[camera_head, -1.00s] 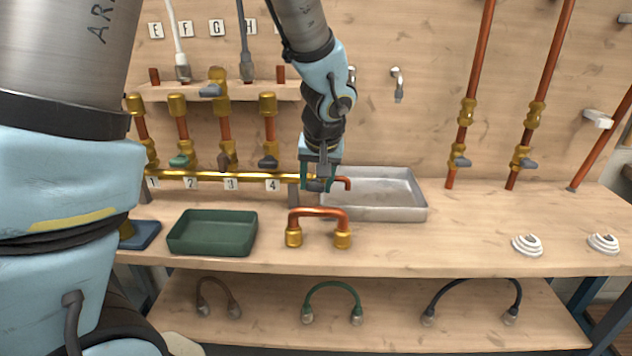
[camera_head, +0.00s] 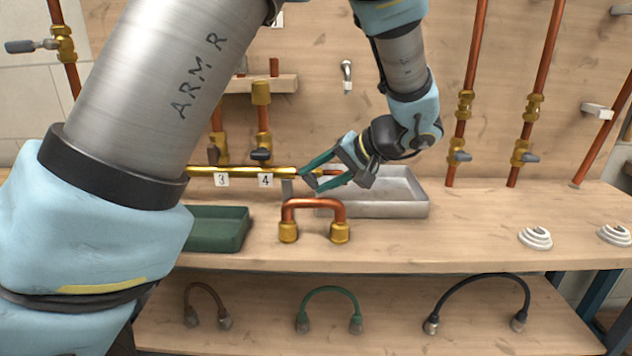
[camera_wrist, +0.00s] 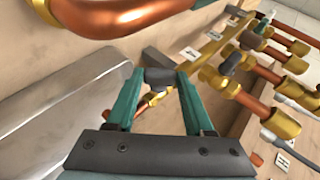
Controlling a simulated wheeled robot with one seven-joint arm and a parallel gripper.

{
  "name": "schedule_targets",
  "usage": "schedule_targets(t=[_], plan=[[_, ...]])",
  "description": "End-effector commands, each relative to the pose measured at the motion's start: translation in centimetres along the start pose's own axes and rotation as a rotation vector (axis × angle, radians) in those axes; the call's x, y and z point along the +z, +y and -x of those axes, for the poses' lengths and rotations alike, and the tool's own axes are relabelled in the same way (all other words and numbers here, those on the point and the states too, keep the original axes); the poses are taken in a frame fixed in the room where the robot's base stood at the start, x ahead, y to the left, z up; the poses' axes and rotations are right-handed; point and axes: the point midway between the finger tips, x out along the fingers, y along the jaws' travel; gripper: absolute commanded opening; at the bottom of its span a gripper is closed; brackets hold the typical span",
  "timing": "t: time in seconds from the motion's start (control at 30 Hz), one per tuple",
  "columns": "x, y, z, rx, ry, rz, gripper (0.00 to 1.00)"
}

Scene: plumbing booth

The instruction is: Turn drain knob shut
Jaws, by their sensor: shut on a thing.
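The brass manifold pipe (camera_head: 240,170) runs along the back of the bench and ends near a metal tray. The dark grey drain knob (camera_wrist: 160,78) is at that end and sits between my two green fingertips in the wrist view. My gripper (camera_head: 309,180) is shut on the knob, reaching in from the right with its fingers pointing left and slightly down. In the head view the fingers largely hide the knob. A short copper outlet (camera_head: 328,173) shows between the fingers, its bend pointing toward the tray.
A copper U-pipe (camera_head: 312,204) stands in front. A green tray (camera_head: 222,230) is partly hidden by my arm. Branch valves (camera_head: 261,154) rise from the manifold. The right front bench is mostly clear.

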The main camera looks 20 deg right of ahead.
Motion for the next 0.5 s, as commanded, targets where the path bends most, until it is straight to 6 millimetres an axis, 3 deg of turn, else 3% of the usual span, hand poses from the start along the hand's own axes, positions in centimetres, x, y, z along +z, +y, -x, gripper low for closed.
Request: schedule_targets(t=[0.5], plan=[[0.10, 1.15, -0.22, -0.402, 0.001, -0.169, 0.00]])
